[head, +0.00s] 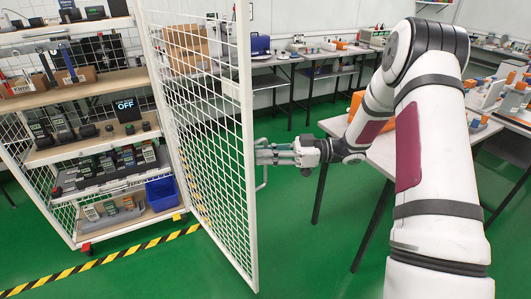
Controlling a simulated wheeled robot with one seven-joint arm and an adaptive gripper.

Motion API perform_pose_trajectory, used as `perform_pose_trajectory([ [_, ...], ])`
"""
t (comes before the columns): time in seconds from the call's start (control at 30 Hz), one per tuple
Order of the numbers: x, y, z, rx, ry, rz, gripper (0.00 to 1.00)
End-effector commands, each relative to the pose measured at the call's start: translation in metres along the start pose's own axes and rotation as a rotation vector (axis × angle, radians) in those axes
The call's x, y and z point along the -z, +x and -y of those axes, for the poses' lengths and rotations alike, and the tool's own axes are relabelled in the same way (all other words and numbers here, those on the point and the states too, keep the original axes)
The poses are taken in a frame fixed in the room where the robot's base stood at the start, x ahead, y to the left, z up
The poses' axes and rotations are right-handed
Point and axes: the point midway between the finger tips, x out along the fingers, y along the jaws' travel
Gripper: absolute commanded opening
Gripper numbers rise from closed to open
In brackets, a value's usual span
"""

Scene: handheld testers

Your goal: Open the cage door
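The cage door (212,150) is a white wire-mesh panel in a white frame. It stands swung out from the cage at an angle, with its free edge towards me. A pale handle (262,183) sticks out from the right side of its front post. My gripper (272,154) reaches in from the right at the handle, its fingers pointing left at the door post. The fingers overlap the upper part of the handle. I cannot tell whether they are closed around it or only beside it.
The cage's shelves (92,82) hold testers, boxes and a blue bin (161,193). Yellow-black tape (100,262) crosses the green floor in front. A table (384,152) with an orange item stands behind my arm. The floor right of the door is clear up to the table legs.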

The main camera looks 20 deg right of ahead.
Motion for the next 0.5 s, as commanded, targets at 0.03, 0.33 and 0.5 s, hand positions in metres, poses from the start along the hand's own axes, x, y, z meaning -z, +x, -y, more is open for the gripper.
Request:
perform_pose_trajectory([
  [0.03,0.000,0.000,0.000,0.000,-0.001,0.000,0.30],
  [0.33,0.000,-0.001,-0.001,-0.001,-0.002,0.000,0.30],
  [0.5,0.000,-0.017,-0.001,-0.004,-0.003,0.000,0.30],
])
